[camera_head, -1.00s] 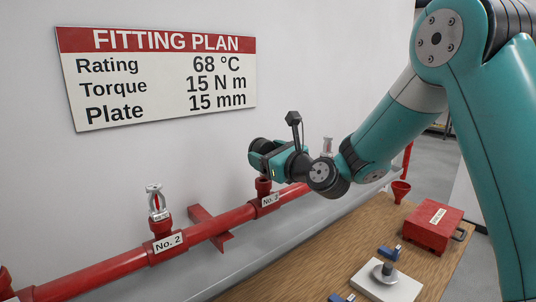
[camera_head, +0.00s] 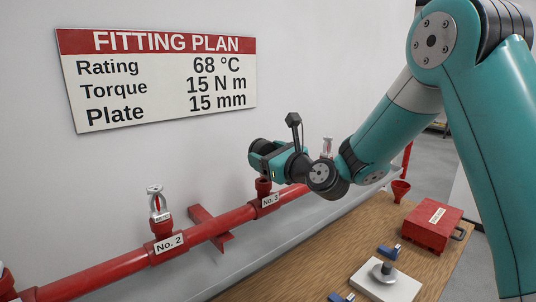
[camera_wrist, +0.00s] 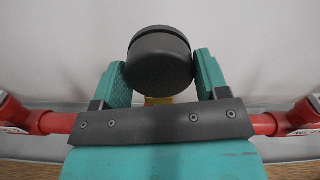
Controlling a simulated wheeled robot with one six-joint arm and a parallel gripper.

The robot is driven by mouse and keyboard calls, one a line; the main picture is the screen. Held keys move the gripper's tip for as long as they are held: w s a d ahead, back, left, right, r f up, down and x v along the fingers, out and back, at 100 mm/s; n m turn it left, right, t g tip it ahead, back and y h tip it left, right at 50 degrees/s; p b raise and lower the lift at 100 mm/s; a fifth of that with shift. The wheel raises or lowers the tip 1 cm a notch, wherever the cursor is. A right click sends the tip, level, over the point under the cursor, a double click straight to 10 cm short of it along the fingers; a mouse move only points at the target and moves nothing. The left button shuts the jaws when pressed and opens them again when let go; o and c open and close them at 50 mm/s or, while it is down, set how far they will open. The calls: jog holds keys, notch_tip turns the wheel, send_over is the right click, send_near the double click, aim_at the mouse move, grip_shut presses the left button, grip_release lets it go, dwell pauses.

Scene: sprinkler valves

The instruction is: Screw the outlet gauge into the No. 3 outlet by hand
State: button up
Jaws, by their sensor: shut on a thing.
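My gripper (camera_head: 266,160) is shut on the outlet gauge (camera_head: 257,145), a round black body. In the wrist view the gauge (camera_wrist: 160,62) sits between the two teal fingers, with a bit of brass-coloured stem (camera_wrist: 158,100) showing below it. In the head view the gauge and gripper are directly above the red No. 3 outlet (camera_head: 263,185), which stands up from the red pipe. My gripper hides the joint between stem and outlet, so I cannot tell whether they touch or are threaded together.
A sprinkler (camera_head: 157,203) stands on the No. 2 outlet, left along the pipe (camera_head: 100,273). Another sprinkler (camera_head: 327,147) shows behind my arm. The bench (camera_head: 330,255) holds a red box (camera_head: 432,227), a red funnel-shaped cup (camera_head: 400,191) and a white plate (camera_head: 400,289). A fitting plan (camera_head: 155,80) hangs above.

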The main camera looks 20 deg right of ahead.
jog(key=shift+f+b, duration=1)
jog(key=shift+f, duration=0.2)
jog(key=p, duration=0.2)
jog(key=shift+a+r+h+p, duration=0.1)
jog(key=shift+r+h+p, duration=0.2)
jog(key=shift+r, duration=0.1)
jog(key=shift+r+m+t+h+p, duration=0.1)
jog(key=shift+m+t+h+p, duration=0.3)
jog(key=shift+p, duration=0.65)
jog(key=h+p, duration=0.1)
jog(key=p, duration=0.2)
jog(key=shift+m, duration=0.4)
jog(key=shift+p, duration=1)
jog(key=shift+a+h+p, duration=0.1)
jog(key=shift+h+p, duration=0.3)
jog(key=shift+p, duration=0.35)
jog(key=shift+m+p, duration=0.3)
jog(key=shift+p, duration=0.1)
jog(key=shift+f, duration=0.4)
jog(key=o, duration=1.1)
